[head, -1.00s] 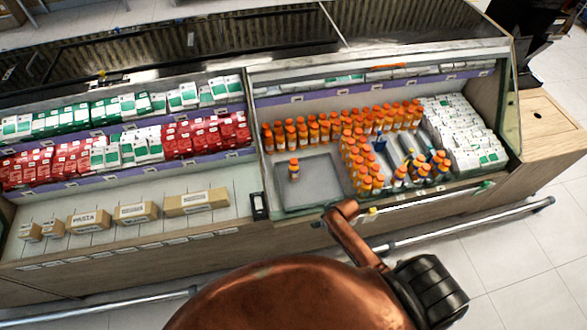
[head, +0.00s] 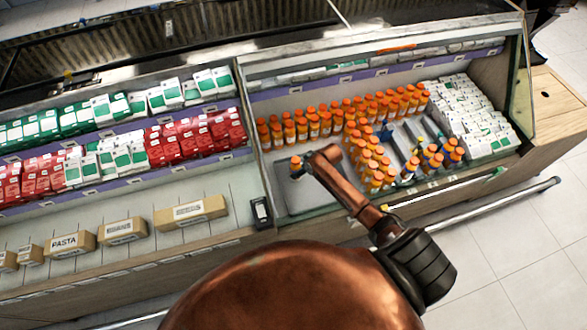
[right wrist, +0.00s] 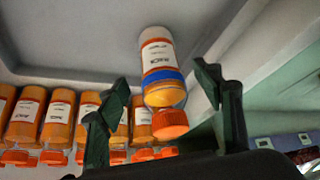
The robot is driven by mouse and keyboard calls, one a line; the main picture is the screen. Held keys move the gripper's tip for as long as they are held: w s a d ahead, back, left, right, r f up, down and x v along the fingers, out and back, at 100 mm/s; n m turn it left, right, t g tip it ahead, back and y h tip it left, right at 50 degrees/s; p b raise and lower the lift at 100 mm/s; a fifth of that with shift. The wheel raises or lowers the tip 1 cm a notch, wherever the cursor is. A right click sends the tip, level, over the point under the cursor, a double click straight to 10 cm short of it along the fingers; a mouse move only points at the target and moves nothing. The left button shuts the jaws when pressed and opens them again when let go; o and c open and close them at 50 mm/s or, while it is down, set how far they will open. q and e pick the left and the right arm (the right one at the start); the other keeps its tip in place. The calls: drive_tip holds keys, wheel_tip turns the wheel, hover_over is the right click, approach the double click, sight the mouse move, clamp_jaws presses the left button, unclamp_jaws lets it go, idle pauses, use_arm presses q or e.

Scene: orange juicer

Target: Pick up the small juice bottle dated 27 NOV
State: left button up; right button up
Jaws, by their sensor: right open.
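A small orange juice bottle with an orange cap and a white label with a blue band (right wrist: 160,72) stands alone in the right wrist view, between the fingers of my right gripper (right wrist: 165,110). The fingers are open and apart from it on both sides. The label's date is too small to read. In the head view the same bottle (head: 296,163) stands on the grey tray (head: 292,205), partly hidden by my right arm. The right gripper (head: 306,165) is at the bottle there. My left gripper is not in view.
Several orange bottles (head: 345,107) stand in rows behind and to the right of the tray. Bottles with blue parts (head: 433,160) and white cartons (head: 470,115) are further right. Pasta boxes (head: 70,243) lie at the left. A glass side panel (head: 525,85) closes the right end.

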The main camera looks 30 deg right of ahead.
drive_tip(key=b+x, duration=0.1)
drive_tip(key=x, duration=0.4)
drive_tip(key=shift+w+a+f, duration=0.1)
drive_tip(key=shift+f, duration=0.1)
drive_tip(key=shift+w+f, duration=0.1)
drive_tip(key=shift+f, duration=0.1)
drive_tip(key=c, duration=1.4)
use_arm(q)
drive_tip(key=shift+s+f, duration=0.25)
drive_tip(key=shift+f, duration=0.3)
use_arm(e)
drive_tip(key=shift+c, duration=0.5)
drive_tip(key=shift+r, duration=0.15)
